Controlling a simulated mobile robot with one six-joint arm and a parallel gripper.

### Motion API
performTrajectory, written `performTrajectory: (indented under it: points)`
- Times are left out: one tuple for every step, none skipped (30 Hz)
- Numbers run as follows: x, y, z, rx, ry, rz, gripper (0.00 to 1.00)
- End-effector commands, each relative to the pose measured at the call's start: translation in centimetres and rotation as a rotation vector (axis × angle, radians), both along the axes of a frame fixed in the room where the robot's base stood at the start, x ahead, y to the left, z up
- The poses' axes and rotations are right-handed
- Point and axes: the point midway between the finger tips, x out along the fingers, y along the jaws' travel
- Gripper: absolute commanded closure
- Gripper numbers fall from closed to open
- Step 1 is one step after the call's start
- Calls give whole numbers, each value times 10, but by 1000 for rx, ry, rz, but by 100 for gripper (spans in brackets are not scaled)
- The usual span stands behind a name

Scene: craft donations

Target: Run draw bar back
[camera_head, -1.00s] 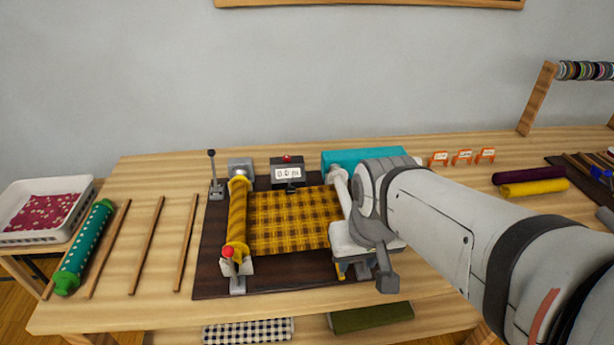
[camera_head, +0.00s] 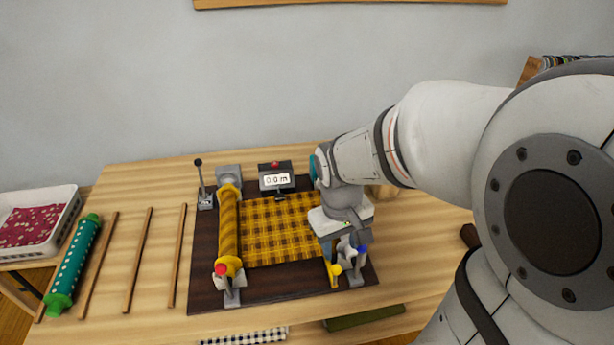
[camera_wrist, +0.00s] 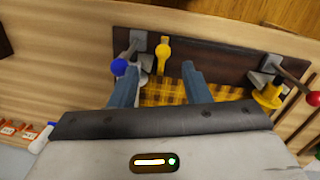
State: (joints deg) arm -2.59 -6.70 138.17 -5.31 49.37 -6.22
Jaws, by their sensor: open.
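A yellow part with a rounded knob (camera_head: 336,269), which looks like the draw bar's end, stands at the right edge of the yellow checked cloth (camera_head: 278,231). Most of the bar is hidden under my gripper. The knob also shows in the wrist view (camera_wrist: 163,50), just beyond my fingertips and apart from them. My gripper (camera_wrist: 158,72) is open and empty, pointing down over the cloth's right end. The cloth runs from the yellow roll (camera_head: 228,226) on the left. The counter (camera_head: 277,180) behind the cloth reads 0.0 m.
A red-knobbed crank (camera_head: 221,269) is at the left roll's front; a blue knob (camera_wrist: 118,67) is close beside my left finger. A black-handled lever (camera_head: 202,182) stands at the back left. Wooden strips (camera_head: 138,260) and a green roll (camera_head: 73,264) lie left.

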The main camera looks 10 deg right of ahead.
Motion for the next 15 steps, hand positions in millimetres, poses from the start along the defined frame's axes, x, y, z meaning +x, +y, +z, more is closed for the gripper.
performTrajectory:
  points:
    - [6,2,0,-13,49,37,57]
    - [10,2,-4,-19,71,58,57]
    - [13,3,-9,-28,100,86,57]
    - [16,4,-13,-33,120,106,57]
    - [18,5,-17,-37,140,126,57]
    - [21,5,-23,-44,166,151,57]
    - [23,6,-27,-49,186,170,57]
    - [24,7,-31,-53,204,187,57]
    - [26,8,-36,-59,228,211,57]
    - [27,8,-40,-62,246,229,57]
    - [28,9,-45,-65,264,246,57]
    - [29,9,-50,-70,285,266,57]
    - [30,10,-54,-71,300,281,57]
    - [30,10,-57,-74,313,295,57]
    - [31,11,-62,-77,328,312,57]
